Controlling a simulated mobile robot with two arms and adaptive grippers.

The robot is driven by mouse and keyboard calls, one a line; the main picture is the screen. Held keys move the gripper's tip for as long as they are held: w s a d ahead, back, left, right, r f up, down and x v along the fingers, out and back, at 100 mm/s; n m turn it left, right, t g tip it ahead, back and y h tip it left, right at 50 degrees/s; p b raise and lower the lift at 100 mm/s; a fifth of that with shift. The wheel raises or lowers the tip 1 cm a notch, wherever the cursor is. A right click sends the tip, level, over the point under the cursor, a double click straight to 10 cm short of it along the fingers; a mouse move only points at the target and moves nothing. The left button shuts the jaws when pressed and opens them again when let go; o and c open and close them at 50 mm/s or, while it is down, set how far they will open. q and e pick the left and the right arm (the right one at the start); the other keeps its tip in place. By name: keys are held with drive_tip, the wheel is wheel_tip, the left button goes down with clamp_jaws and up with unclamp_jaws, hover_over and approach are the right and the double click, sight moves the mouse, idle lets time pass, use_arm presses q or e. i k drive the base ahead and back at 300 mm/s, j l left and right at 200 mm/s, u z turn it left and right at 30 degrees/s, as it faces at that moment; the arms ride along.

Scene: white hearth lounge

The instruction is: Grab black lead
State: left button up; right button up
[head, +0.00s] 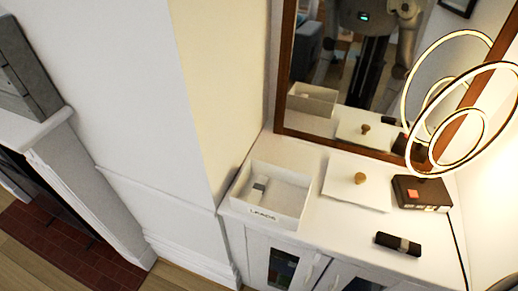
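A small black rolled item with a grey band (398,243), which looks like the black lead, lies on the white cabinet top (340,235) near its front edge. A white open box (277,219) labelled "LEADS" stands at the left end of the cabinet top. Neither of my grippers shows directly in the head view.
A white board with a wooden knob (359,178) lies behind the black item. A dark box with a red patch (421,193) sits to the right, below a glowing ring lamp (447,116). A wood-framed mirror (350,85) stands behind, reflecting my body.

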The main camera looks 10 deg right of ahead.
sight(403, 245)
drive_tip(key=z, duration=0.4)
drive_tip(key=l+z, duration=0.15)
drive_tip(key=z, duration=0.25)
drive_tip(key=l+z, duration=0.1)
drive_tip(key=z, duration=0.35)
drive_tip(key=l+z, duration=0.1)
drive_tip(key=z, duration=0.3)
